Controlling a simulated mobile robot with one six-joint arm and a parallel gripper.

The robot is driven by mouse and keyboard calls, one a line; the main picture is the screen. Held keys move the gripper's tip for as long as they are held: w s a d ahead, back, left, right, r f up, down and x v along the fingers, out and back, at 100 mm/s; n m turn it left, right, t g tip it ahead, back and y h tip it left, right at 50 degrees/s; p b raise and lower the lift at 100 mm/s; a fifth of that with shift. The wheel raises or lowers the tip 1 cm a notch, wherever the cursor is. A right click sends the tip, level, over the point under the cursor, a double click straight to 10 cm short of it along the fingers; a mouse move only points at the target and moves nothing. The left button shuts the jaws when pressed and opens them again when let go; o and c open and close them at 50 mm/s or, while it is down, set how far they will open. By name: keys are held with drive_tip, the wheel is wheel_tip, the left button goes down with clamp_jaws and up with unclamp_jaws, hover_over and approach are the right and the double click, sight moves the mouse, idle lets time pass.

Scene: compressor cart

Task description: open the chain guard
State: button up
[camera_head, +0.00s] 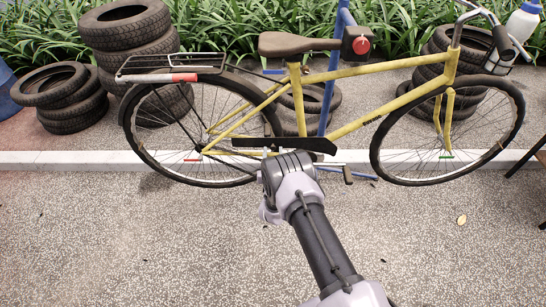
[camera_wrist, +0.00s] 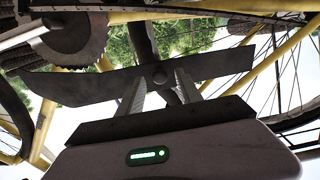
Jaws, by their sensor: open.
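The chain guard (camera_head: 298,144) is a long black plate low on the yellow bicycle (camera_head: 350,72), between the wheels. In the wrist view the dark guard (camera_wrist: 80,86) runs across the picture, with a small round knob (camera_wrist: 160,76) near its middle. My gripper (camera_head: 268,153) is right in front of the guard and hides part of it in the head view. In the wrist view my gripper (camera_wrist: 158,84) is open, its two grey fingers apart on either side of the knob. I cannot tell whether they touch the guard.
A toothed chainring (camera_wrist: 76,38) shows beside the guard, and a pedal (camera_head: 347,175) juts out to its right. The rear wheel (camera_head: 205,128) stands close on the left. Stacked tyres (camera_head: 128,38) and a kerb (camera_head: 80,159) are behind. The paving in front is mostly clear.

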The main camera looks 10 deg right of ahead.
drive_tip(key=shift+w+r, duration=0.1)
drive_tip(key=shift+w, duration=0.2)
clamp_jaws()
idle(1.3)
